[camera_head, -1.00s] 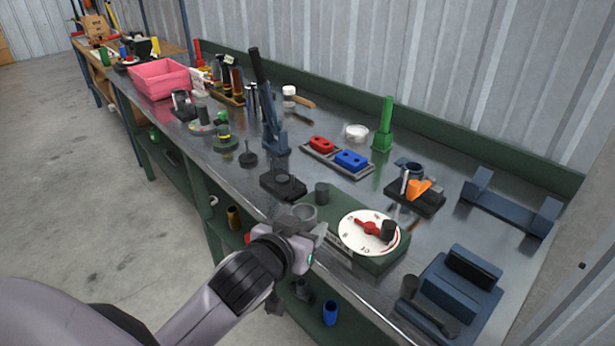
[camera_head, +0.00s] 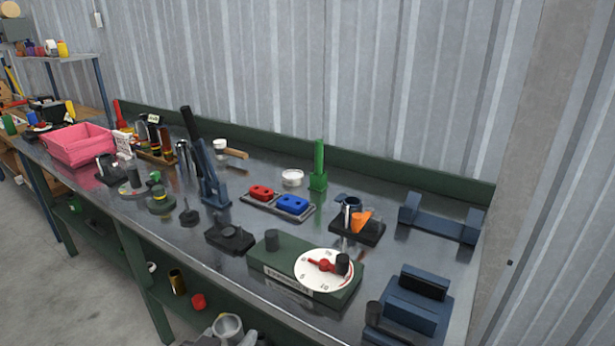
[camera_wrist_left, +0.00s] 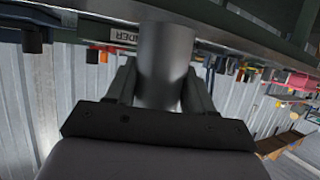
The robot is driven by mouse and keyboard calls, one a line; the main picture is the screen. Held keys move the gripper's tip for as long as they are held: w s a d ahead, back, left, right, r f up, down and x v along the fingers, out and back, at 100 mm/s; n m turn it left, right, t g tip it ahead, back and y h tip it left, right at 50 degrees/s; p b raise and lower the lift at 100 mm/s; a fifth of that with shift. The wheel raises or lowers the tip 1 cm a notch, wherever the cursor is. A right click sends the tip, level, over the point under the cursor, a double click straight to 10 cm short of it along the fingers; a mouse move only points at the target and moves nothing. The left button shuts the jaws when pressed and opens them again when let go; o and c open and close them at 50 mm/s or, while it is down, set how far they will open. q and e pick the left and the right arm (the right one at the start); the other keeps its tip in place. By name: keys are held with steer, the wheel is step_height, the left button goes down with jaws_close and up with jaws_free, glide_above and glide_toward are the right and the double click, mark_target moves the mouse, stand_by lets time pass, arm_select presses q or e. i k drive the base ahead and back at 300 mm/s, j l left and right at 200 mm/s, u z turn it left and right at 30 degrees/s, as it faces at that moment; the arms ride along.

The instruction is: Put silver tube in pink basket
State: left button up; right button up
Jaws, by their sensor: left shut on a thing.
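A silver-grey tube (camera_wrist_left: 165,60) stands between the two fingers of my left gripper (camera_wrist_left: 160,88) in the left wrist view. The gripper is shut on it. In the head view the tube's round open top (camera_head: 228,324) shows at the bottom edge, in front of the bench; most of my left gripper is cut off below. The pink basket (camera_head: 80,158) sits on the bench at the far left, well away from the held tube. Its inside looks empty from here, though its floor is partly hidden. My right gripper is not in view.
The steel bench (camera_head: 130,205) runs from lower right to upper left. A green box with a white dial (camera_head: 323,270), a black base (camera_head: 230,237) and a tall blue press (camera_head: 212,180) stand along it. A lower shelf holds a red cup (camera_head: 198,301).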

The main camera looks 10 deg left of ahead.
mark_target(91, 158)
steer(key=j+z, duration=0.15)
steer(key=j, duration=1.15)
steer(key=j+z, duration=0.15)
steer(key=j, duration=0.5)
steer(key=i+j+z, duration=0.2)
steer(key=j, duration=0.5)
steer(key=k+j+z, duration=0.15)
steer(key=j, duration=0.45)
steer(key=j+z, duration=0.15)
steer(key=j, duration=0.55)
steer(key=j+z, duration=0.2)
steer(key=j, duration=0.45)
steer(key=k+j+z, duration=0.15)
steer(key=j, duration=0.5)
